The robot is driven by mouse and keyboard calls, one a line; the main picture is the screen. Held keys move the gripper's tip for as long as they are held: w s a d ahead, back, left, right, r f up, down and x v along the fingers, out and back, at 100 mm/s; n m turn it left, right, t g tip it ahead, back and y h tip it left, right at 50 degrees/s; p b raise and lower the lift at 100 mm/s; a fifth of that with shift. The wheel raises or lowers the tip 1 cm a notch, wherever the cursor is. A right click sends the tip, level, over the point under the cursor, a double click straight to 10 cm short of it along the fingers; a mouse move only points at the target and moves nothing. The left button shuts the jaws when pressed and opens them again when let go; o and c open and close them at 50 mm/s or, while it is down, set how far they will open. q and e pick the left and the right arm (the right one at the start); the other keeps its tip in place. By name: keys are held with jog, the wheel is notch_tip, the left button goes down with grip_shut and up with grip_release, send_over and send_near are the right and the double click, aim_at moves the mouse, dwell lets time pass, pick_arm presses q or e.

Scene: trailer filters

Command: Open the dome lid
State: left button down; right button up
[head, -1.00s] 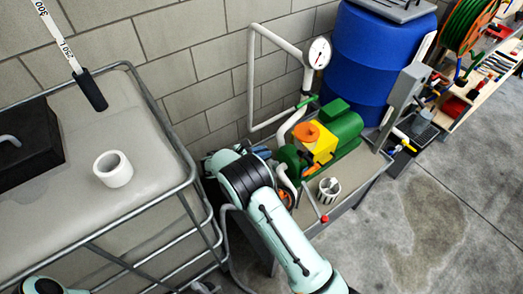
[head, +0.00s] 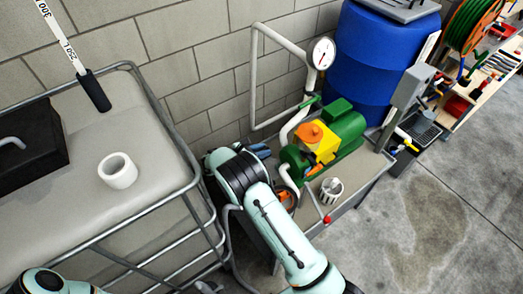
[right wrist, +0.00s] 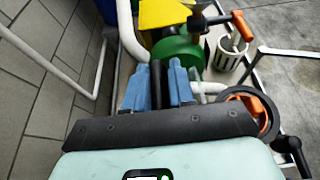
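I cannot make out for certain which part is the dome lid. A black box-like cover with a grey handle (head: 32,150) lies on the tank at the left. A round orange part (head: 310,132) sits on the yellow block of the green pump. My right gripper (head: 264,150) is left of the pump, partly hidden by its wrist. In the right wrist view its two blue fingers (right wrist: 158,80) stand apart. A dark strip shows between them, and I see no clear grip on it. My left gripper is out of view.
A white ring-like cup (head: 117,170) stands on the caged tank (head: 165,205). A pale pipe with a gauge (head: 321,53) rises behind the pump bench. A slotted white cup (head: 331,190) stands on the bench.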

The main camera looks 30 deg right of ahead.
jog(key=shift+r, duration=0.15)
